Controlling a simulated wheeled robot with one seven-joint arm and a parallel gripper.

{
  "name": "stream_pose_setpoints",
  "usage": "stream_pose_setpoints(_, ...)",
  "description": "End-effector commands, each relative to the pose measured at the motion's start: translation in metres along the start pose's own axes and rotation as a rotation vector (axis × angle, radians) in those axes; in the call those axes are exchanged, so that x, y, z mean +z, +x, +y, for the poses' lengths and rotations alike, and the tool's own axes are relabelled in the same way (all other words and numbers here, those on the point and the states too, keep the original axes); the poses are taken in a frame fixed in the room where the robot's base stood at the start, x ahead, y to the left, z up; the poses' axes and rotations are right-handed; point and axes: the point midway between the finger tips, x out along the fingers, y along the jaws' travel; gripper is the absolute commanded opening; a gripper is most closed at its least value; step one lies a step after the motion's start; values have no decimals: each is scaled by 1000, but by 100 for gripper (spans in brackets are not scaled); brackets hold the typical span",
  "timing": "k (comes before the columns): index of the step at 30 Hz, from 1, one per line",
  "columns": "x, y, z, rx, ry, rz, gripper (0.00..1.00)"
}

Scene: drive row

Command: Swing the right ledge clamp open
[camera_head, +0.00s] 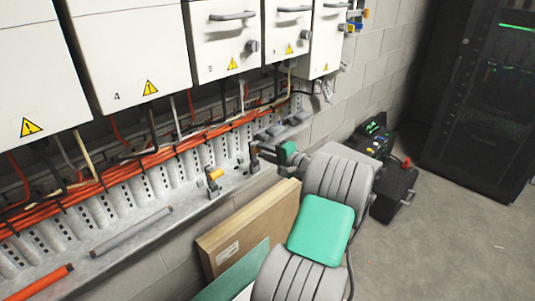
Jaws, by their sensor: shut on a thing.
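The right ledge clamp (254,164) stands on the grey ledge beneath the cabinets, near the middle of the view. My gripper (261,153) reaches it from the right and is shut on its upper part. The jaws and my wrist hide much of this clamp, so its exact angle is hard to tell. The left ledge clamp (213,182), with a yellow-orange handle, stands on the ledge to the left, apart from my gripper.
White cabinets (140,50) hang above orange cables (150,160). A grey rod (130,232) and an orange rod (42,283) lie on the ledge. Boards (235,232) lean below it. A black case (392,195) stands right, before a dark rack (478,100). Floor is clear at lower right.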

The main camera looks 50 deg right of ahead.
Motion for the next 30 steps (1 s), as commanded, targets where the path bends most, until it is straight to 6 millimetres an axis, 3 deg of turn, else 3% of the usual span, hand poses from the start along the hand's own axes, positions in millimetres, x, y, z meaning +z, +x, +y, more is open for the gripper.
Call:
stream_pose_setpoints(1,7,3,29,40,34,-10,0)
stream_pose_setpoints(14,7,3,28,40,34,-10,0)
stream_pose_setpoints(15,6,3,28,40,34,-8,27)
stream_pose_setpoints(17,6,3,28,40,34,-8,32)
stream_pose_setpoints(30,3,-4,28,39,36,-1,32)
